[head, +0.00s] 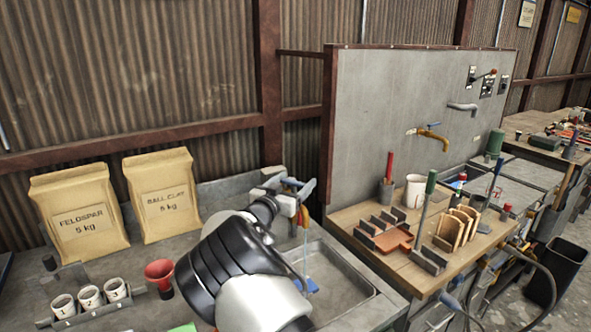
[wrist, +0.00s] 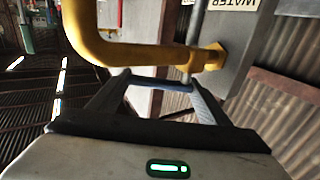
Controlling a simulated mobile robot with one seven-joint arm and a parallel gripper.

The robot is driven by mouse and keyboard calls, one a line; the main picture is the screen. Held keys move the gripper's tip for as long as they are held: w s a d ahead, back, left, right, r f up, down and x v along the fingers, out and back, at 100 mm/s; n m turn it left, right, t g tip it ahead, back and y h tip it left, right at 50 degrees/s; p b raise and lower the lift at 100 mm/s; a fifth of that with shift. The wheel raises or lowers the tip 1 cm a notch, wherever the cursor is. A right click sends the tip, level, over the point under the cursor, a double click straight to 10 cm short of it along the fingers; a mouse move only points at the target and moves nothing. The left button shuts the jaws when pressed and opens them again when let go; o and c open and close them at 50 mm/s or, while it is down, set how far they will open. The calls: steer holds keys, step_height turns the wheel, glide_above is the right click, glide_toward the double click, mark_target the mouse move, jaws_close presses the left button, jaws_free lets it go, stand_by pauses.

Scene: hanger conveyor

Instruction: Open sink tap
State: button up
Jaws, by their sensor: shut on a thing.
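In the wrist view the sink tap is a thick yellow pipe (wrist: 135,52) that bends across the top and joins a grey upright at the right. Its blue lever (wrist: 160,86) lies crosswise between the fingertips of my gripper (wrist: 158,82), which is shut on it. In the head view my gripper (head: 288,200) reaches over the far edge of the sink (head: 345,283), and a blue part (head: 307,188) shows beside it. My arm hides most of the tap there. A thin pale-blue upright strip (head: 305,245) stands below; I cannot tell whether it is water or a tool.
Paper sacks (head: 80,217), white cups (head: 89,297) and a red funnel (head: 159,273) stand left of my arm. A wooden bench (head: 400,265) with tools is to the right, before a grey panel (head: 400,90) with another yellow tap (head: 430,134).

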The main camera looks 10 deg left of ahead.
steer(key=shift+r+m+h+p, duration=0.1)
steer(key=shift+m+h+p, duration=0.25)
steer(key=shift+h, duration=0.15)
steer(key=o, duration=1.5)
steer(key=b+v, duration=0.1)
steer(key=v, duration=1.6)
steer(key=shift+s+r, duration=0.15)
steer(key=shift+s, duration=0.1)
